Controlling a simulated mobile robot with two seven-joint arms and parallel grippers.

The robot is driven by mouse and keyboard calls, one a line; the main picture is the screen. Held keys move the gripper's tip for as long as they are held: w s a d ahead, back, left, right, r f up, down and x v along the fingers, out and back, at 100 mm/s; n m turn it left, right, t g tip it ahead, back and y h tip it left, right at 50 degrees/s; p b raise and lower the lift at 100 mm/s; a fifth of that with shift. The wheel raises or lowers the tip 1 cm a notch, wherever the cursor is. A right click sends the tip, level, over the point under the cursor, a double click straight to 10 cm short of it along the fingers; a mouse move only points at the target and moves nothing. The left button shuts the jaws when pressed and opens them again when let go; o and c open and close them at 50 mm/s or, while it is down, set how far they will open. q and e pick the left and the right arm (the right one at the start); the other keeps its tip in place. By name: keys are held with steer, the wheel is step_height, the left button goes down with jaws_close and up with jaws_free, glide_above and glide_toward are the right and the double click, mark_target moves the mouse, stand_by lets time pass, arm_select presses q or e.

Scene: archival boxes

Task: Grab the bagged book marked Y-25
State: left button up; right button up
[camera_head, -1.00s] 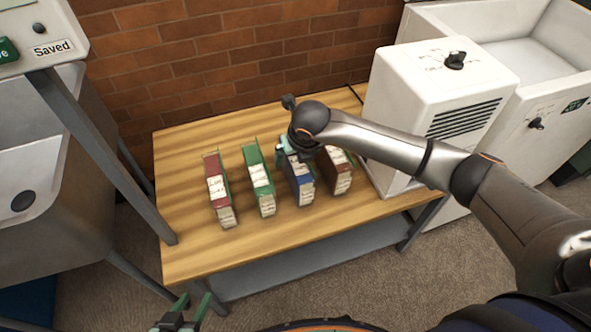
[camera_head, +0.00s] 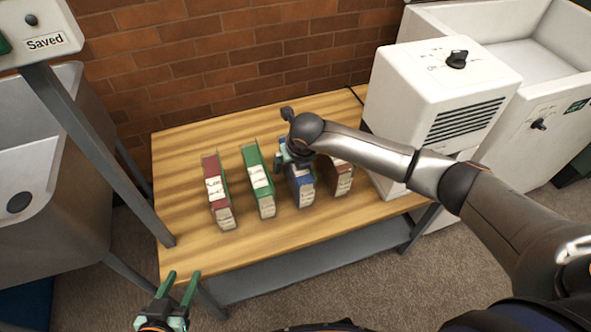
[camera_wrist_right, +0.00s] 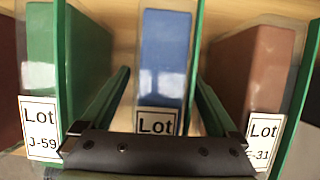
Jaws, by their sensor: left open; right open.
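Four bagged books stand in a row on the wooden table: red (camera_head: 217,192), green (camera_head: 260,183), blue (camera_head: 301,186) and brown (camera_head: 341,178). In the right wrist view the green book (camera_wrist_right: 72,60) is labelled J-59 and the brown book's (camera_wrist_right: 250,65) label ends in 31. The blue book's (camera_wrist_right: 165,55) label reads "Lot"; its number is hidden. I cannot read Y-25 anywhere. My right gripper (camera_wrist_right: 162,80) is open above the blue book, its fingers on either side of it. My left gripper (camera_head: 181,281) is open and empty at the table's front left.
A white machine (camera_head: 440,105) stands close to the right of the brown book. A brick wall (camera_head: 235,60) is behind the table (camera_head: 185,150). A grey post (camera_head: 100,150) and sink-like unit (camera_head: 40,185) are at the left. The table front is clear.

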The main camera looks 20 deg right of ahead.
steer(key=shift+f, duration=0.25)
steer(key=shift+c, duration=0.3)
jaws_close()
stand_by(0.6)
steer(key=shift+r, duration=0.1)
